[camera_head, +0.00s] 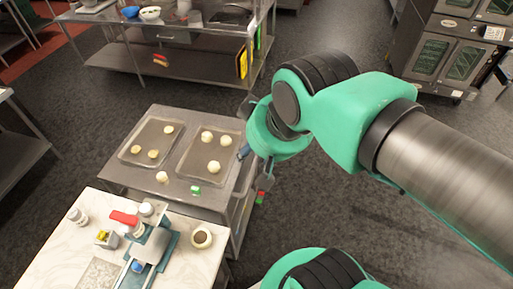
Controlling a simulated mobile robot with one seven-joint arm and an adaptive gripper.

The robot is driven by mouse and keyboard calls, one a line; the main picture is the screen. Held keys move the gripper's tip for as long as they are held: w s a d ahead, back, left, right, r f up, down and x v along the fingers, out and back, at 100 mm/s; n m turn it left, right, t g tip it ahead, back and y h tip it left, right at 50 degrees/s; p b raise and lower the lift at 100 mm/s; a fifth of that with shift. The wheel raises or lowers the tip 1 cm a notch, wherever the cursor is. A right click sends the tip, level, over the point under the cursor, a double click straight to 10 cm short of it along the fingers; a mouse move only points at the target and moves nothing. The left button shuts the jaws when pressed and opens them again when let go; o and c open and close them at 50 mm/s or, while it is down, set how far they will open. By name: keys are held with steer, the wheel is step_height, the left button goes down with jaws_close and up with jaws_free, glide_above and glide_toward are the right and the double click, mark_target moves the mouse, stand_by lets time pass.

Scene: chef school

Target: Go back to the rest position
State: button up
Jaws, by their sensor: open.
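My green and black arm reaches in from the right in the head view. My gripper (254,168) is at its end, beside the right edge of the metal table (150,187), and is partly hidden by the arm. The jaws look open, with nothing seen between them. A small red and green thing (260,197) shows just below the gripper; I cannot tell what it is.
Two trays (128,155) (184,176) with pale dough balls are on the metal table. A marble counter (55,237) in front holds a red-handled device (124,217), jars and a small bowl (201,238). Ovens (440,55) stand back right. Dark floor between is clear.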

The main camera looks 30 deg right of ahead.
step_height(320, 180, down, 17)
steer(key=b, duration=1.6)
steer(key=shift+b, duration=0.4)
